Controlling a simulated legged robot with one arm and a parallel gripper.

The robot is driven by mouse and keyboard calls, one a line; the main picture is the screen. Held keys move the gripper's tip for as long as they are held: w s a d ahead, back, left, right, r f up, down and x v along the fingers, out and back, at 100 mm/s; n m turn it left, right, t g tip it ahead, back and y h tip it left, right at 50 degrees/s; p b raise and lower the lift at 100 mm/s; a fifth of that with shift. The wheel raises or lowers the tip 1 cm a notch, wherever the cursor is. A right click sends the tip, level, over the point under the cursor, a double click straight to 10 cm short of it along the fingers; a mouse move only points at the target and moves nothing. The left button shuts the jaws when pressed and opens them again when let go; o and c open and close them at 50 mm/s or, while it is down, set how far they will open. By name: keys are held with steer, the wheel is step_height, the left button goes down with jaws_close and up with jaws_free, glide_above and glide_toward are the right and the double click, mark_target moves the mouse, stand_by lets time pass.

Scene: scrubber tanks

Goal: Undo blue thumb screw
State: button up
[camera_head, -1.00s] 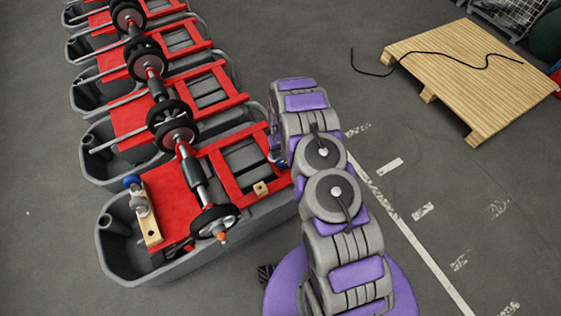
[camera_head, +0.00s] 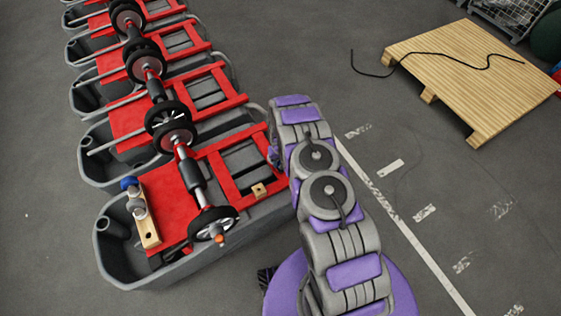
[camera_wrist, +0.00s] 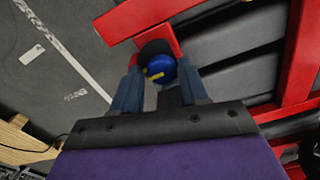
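In the wrist view a round blue thumb screw (camera_wrist: 160,68) with a small yellow mark sits at the end of a red frame bar, with a black round part behind it. My gripper (camera_wrist: 160,75) has its two grey-blue fingers apart, one on each side of the screw. I cannot tell whether either finger touches it. In the head view my gripper (camera_head: 276,152) is mostly hidden behind my arm, at the right edge of the nearest tank's red frame (camera_head: 222,180). The screw between the fingers is hidden there.
Another blue knob (camera_head: 129,183) stands by a wooden block (camera_head: 149,232) on the nearest grey tank (camera_head: 112,265). Several similar tanks with red frames and black wheels line up behind. A wooden pallet (camera_head: 465,75) with a black cable lies at upper right.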

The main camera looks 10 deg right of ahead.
steer(key=shift+a, duration=0.2)
steer(key=c, duration=0.7)
steer(key=shift+d, duration=0.1)
steer(key=shift+c, duration=0.2)
steer(key=shift+n, duration=0.3)
steer(key=n+p, duration=0.2)
steer(key=n, duration=0.2)
steer(key=shift+r+n, duration=0.15)
steer(key=shift+n, duration=0.15)
steer(key=n+p, duration=0.3)
steer(key=n, duration=0.2)
steer(key=shift+n, duration=0.3)
steer(key=shift+s, duration=0.1)
steer(key=o, duration=1.1)
steer(key=shift+c, duration=0.2)
